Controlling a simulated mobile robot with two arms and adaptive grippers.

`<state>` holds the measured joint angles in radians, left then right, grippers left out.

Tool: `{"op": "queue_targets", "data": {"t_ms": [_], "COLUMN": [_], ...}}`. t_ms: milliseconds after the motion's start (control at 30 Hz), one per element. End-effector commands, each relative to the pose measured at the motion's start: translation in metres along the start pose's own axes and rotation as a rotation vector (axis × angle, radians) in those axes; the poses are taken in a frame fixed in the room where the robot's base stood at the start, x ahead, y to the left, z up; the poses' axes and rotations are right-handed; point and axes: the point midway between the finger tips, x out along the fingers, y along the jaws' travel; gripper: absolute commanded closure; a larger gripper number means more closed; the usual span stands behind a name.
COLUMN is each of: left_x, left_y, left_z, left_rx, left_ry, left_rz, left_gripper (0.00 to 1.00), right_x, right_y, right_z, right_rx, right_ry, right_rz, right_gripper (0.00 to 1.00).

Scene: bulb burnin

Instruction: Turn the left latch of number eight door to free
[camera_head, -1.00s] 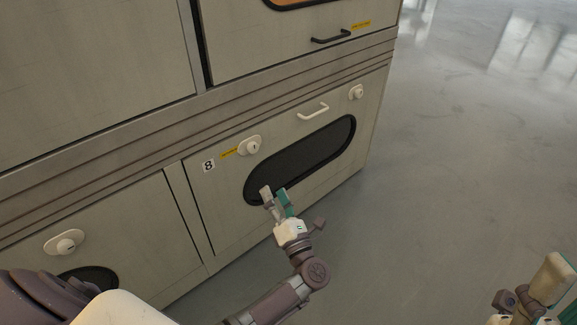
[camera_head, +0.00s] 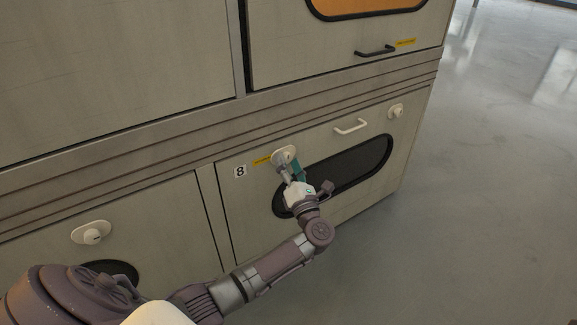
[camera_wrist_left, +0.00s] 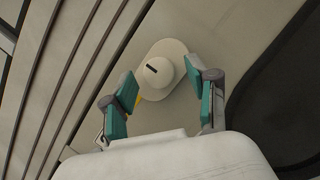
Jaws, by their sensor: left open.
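The number eight door (camera_head: 232,216) is the lower panel with the "8" label (camera_head: 240,171) and a dark oval window (camera_head: 362,164). Its left latch (camera_head: 281,153) is a pale round knob on an oval plate beside a yellow strip. My left gripper (camera_head: 289,168) is at this latch and partly covers it in the head view. In the left wrist view the latch knob (camera_wrist_left: 158,71), with a dark slot mark, lies ahead between the open teal-padded fingers (camera_wrist_left: 160,92). The fingers look apart from the knob. My right gripper is out of the head view.
The door has a white handle (camera_head: 350,126) and a right latch (camera_head: 395,111). Another latch (camera_head: 91,232) is on the neighbouring door at left. A black handle (camera_head: 375,51) sits on the upper door. The floor (camera_head: 480,190) at right is clear.

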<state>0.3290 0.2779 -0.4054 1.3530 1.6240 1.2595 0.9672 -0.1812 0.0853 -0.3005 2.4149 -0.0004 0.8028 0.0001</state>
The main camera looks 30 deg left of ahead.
Motion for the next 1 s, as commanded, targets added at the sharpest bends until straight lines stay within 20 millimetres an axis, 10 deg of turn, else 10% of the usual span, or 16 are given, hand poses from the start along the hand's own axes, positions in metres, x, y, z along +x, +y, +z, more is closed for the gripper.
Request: {"op": "queue_targets", "data": {"t_ms": [300, 667, 1000], "left_x": [0.0027, 0.0023, 0.0019], "left_y": [0.0002, 0.0000, 0.0004], "left_z": [0.0000, -0.0001, 0.0008], "left_rx": [0.001, 0.001, 0.008], "left_ry": [-0.001, 0.000, 0.000], "left_rz": [0.000, 0.000, -0.004], "left_gripper": [0.41, 1.00, 1.00], "right_x": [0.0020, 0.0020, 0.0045], "right_y": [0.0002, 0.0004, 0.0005], "right_z": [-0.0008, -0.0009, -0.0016], "right_rx": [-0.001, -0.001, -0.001], "right_ry": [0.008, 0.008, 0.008], "right_rz": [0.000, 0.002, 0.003], "right_gripper": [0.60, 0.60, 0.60]}}
